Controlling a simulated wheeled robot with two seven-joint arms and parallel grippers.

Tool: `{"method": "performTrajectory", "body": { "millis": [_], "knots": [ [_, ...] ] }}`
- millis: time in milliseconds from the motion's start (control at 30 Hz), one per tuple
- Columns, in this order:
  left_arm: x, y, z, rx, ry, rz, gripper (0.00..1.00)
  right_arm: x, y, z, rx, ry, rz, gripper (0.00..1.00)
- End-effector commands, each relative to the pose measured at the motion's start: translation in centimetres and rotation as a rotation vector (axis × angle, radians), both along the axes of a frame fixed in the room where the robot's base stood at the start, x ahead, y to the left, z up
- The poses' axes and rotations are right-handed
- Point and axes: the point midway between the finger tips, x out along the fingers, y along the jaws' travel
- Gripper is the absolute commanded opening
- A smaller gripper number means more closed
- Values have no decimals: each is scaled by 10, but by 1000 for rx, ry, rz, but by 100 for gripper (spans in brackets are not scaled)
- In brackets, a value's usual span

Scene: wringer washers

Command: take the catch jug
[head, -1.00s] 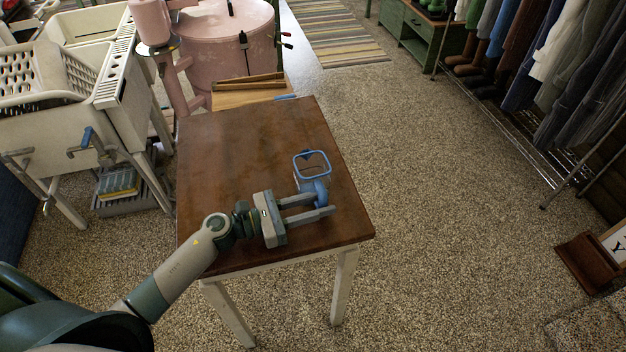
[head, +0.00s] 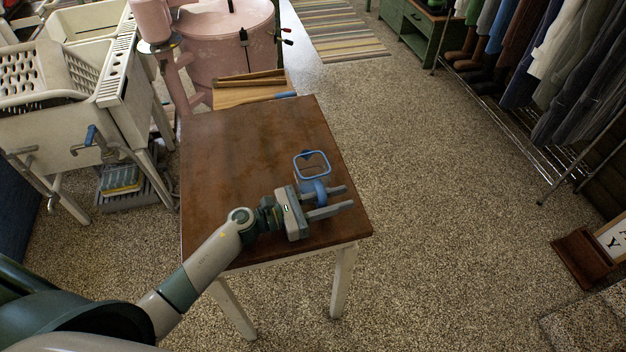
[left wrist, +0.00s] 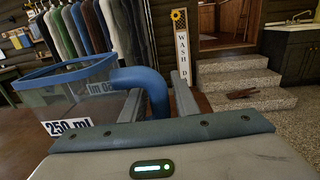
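The catch jug (head: 312,176) is a clear jug with a blue rim and a blue handle, standing near the right side of the brown table (head: 240,150). In the left wrist view the jug (left wrist: 62,98) is at the left, with a "250 ml" label, and its blue handle (left wrist: 150,84) curves out between my fingers. My left gripper (head: 348,198) is open, with one finger on each side of the handle; a gap seems to remain between fingers and handle. The gripper partly hides the handle and lower jug in the head view. My right gripper is not in view.
A pink wringer washer (head: 228,45) and a wooden board (head: 245,96) with a blue-ended item are behind the table. A cream washtub (head: 75,140) stands at the left. A clothes rack (head: 540,90) is at the right. The tabletop's left half is clear.

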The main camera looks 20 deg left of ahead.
Motion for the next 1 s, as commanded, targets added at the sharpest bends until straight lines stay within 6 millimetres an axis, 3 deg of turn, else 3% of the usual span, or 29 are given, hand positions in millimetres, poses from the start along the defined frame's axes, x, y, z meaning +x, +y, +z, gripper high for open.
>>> {"method": "performTrajectory", "body": {
  "millis": [33, 100, 567, 767, 1000],
  "knots": [
    [0, 0, 0, 0, 0, 0, 16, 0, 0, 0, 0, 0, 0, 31],
    [0, 0, 0, 0, 0, 0, 0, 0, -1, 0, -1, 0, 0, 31],
    [0, 1, 7, 2, -3, 0, 0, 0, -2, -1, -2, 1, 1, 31],
    [0, 0, 29, 4, -6, -2, 0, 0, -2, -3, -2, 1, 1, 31],
    [0, 1, 71, 4, -6, -2, 0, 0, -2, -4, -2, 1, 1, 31]
  ]
}}
